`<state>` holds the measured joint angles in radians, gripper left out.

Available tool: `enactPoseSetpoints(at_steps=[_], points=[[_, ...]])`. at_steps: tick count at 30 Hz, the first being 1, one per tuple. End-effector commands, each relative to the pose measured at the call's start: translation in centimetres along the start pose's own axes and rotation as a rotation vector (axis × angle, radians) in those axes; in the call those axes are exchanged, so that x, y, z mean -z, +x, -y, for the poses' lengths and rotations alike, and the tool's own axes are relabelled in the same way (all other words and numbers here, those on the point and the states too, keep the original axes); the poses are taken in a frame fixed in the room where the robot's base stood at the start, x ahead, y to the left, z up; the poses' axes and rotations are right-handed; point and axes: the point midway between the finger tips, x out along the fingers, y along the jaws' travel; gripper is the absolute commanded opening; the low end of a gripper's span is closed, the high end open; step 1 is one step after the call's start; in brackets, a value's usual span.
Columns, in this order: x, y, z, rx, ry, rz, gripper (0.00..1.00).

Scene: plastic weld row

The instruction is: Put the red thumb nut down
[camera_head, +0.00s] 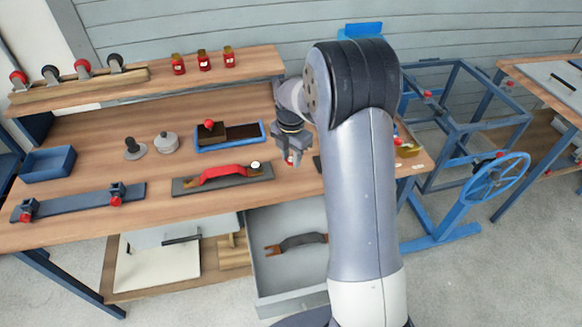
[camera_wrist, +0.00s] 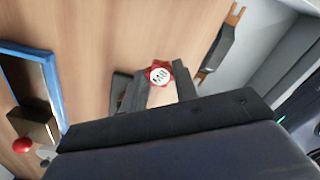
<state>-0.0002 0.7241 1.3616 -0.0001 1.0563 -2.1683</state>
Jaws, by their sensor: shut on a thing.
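My gripper (camera_head: 290,155) is above the wooden bench, right of the blue-rimmed tray. It is shut on the red thumb nut (camera_wrist: 158,75), which has a scalloped red rim and a white top with dark marks. In the wrist view the nut sits between the tips of the two dark fingers (camera_wrist: 160,88). The bench (camera_head: 100,232) lies below; the gap between nut and wood is hard to judge.
A blue-rimmed tray (camera_head: 262,137) with dark blocks and a red knob stands left of my gripper. A red handle (camera_head: 225,173) on a grey plate lies in front of it. An open drawer (camera_head: 260,284) below the front edge holds a dark handle (camera_head: 297,243).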

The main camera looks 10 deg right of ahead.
Motion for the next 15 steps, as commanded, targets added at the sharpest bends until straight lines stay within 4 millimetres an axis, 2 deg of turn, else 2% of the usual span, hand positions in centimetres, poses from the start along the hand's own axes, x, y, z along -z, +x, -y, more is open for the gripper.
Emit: enactPoseSetpoints(at_steps=[5,11,15], points=[[0.0,1.4,0.0,0.001,0.001,-0.001,0.08],[0.0,4.1,0.0,0.002,0.002,-0.001,0.08],[0.0,4.5,0.0,-0.001,0.002,0.001,0.08]])
